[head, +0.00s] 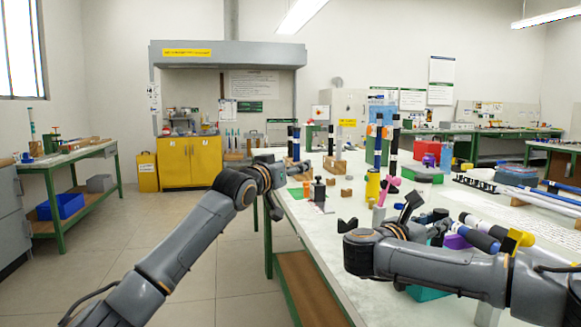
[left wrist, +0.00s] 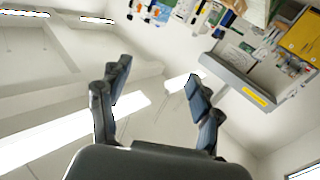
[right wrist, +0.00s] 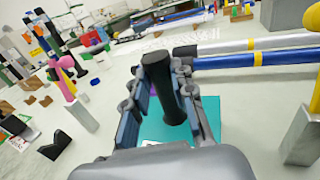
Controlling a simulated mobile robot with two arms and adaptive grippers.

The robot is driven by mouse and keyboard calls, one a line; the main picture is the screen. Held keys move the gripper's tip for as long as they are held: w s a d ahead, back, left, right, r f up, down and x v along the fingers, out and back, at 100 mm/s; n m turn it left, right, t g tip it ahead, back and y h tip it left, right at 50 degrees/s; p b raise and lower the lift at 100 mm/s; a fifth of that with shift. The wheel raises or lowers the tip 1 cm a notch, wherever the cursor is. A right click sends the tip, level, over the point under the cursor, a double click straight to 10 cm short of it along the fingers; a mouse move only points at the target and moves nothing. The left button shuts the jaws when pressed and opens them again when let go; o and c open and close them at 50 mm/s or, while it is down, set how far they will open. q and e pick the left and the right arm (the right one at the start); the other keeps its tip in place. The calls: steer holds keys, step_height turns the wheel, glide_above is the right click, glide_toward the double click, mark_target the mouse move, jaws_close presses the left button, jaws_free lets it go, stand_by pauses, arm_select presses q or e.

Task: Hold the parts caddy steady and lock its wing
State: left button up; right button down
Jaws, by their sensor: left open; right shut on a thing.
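The parts caddy appears as a teal tray (right wrist: 208,118) with a black upright handle (right wrist: 168,92) in the right wrist view. Part of the teal (head: 426,293) also shows below my right arm in the head view. My right gripper (right wrist: 170,75) is shut on the black handle, with one finger on each side. My left gripper (head: 289,188) is open and empty, at the table's left edge, well apart from the caddy. In the left wrist view its spread fingers (left wrist: 157,76) have nothing between them. I cannot make out the caddy's wing; my right gripper and arm hide much of the caddy.
Several upright rods, small blocks and bottles stand on the white table (head: 345,240) between my grippers. A yellow cylinder (head: 372,184) and a pink piece (head: 390,185) are among them. Long blue and white rods (right wrist: 250,58) lie beyond the caddy. Floor left of the table is clear.

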mark_target(374, 282)
arm_select(q)
steer(key=shift+a, duration=0.1)
steer(key=c, duration=0.6)
steer(key=shift+a+m+t, duration=0.2)
steer(key=shift+m+t, duration=0.1)
steer(key=shift+t, duration=0.1)
steer(key=c, duration=0.3)
steer(key=shift+a+m+t, duration=0.25)
steer(key=shift+m+t, duration=0.05)
steer(key=shift+m, duration=0.2)
steer(key=shift+c, duration=0.2)
steer(key=s+d+f+m+g+h, duration=0.55)
steer(key=s+f+m, duration=0.35)
steer(key=m, duration=0.8)
steer(key=s+d+f+m+g+h, duration=0.5)
steer(key=s+f+m, duration=0.45)
steer(key=m, duration=0.75)
steer(key=shift+g+y, duration=0.45)
steer(key=shift+g, duration=0.2)
steer(key=x, duration=0.4)
steer(key=w+f+x, duration=0.1)
steer(key=x, duration=0.2)
steer(key=f+x, duration=0.1)
steer(key=x, duration=0.3)
steer(key=shift+w+d, duration=0.1)
steer(key=shift+w, duration=0.3)
